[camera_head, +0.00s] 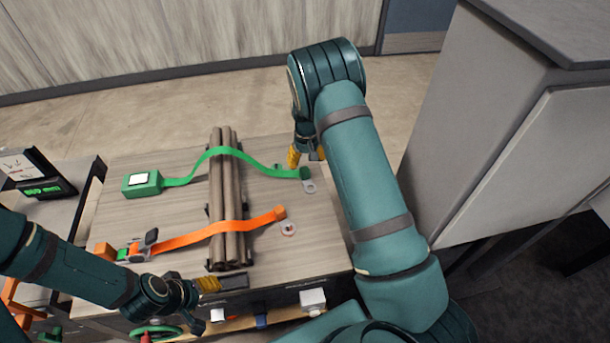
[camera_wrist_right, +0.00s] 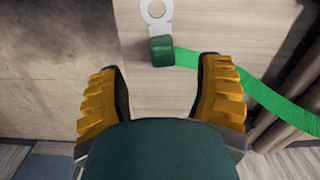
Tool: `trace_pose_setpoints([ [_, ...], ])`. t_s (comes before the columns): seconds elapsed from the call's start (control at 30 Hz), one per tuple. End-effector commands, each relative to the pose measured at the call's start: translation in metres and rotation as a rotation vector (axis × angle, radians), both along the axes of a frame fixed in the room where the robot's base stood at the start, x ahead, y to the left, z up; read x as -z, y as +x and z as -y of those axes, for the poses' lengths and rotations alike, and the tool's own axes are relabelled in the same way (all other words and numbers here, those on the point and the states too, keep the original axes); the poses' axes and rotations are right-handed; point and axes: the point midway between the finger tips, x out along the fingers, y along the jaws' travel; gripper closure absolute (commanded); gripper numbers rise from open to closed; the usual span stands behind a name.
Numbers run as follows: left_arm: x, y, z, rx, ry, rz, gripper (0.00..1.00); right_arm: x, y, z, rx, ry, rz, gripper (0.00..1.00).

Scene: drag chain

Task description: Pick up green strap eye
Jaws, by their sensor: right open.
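The green strap (camera_head: 245,156) runs from a green box with a white top (camera_head: 142,183) over the bundle of brown bars to the table's right side. Its end carries a small green block and a grey metal eye (camera_head: 309,187). In the right wrist view the ring-shaped eye (camera_wrist_right: 157,10) is at the top, beyond the green block (camera_wrist_right: 161,51). My right gripper (camera_head: 304,158) is open and empty, close to the strap end. In the wrist view its yellow fingers (camera_wrist_right: 160,90) stand apart, short of the block. My left gripper (camera_head: 222,283) is at the table's front edge; its opening is unclear.
The bundle of brown bars (camera_head: 227,187) lies across the table (camera_head: 130,215). An orange strap (camera_head: 205,231) crosses it nearer the front, beside a small round metal piece (camera_head: 288,229). A grey cabinet (camera_head: 530,130) stands to the right. A display (camera_head: 42,180) is at the left.

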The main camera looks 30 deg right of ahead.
Motion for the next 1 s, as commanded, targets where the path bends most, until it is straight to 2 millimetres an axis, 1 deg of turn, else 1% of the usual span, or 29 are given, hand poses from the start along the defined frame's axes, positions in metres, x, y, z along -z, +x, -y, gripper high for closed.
trace_pose_setpoints([
  [0.03,0.001,0.0,0.0,0.0,0.0,0.0,0.38,0.006,0.0,0.0,0.0,0.0,-0.001,0.33],
  [0.27,0.001,0.0,0.0,0.0,0.0,0.0,0.38,0.021,0.0,-0.001,-0.001,0.0,0.0,0.33],
  [0.4,0.002,0.0,0.0,0.0,0.001,0.0,0.38,0.042,0.001,-0.002,-0.001,-0.001,-0.003,0.33],
  [0.53,0.003,0.0,0.0,0.0,0.001,0.0,0.38,0.058,0.002,-0.002,0.0,-0.001,0.0,0.33],
  [0.67,0.003,0.0,0.0,0.0,0.001,0.0,0.38,0.065,0.002,-0.002,0.0,0.0,0.001,0.33],
  [0.87,0.003,0.0,0.0,0.0,0.001,0.0,0.38,0.065,0.002,-0.002,0.0,0.001,0.001,0.33],
  [0.9,0.003,0.0,0.0,0.0,0.001,0.0,0.38,0.065,0.002,-0.002,0.0,0.001,0.001,0.35],
  [0.97,0.003,0.0,0.0,0.0,0.001,0.0,0.38,0.065,0.002,-0.002,0.0,0.001,0.001,0.56],
  [1.0,0.003,0.0,0.0,0.0,0.001,0.0,0.38,0.065,0.002,-0.002,0.0,0.001,0.001,0.7],
])
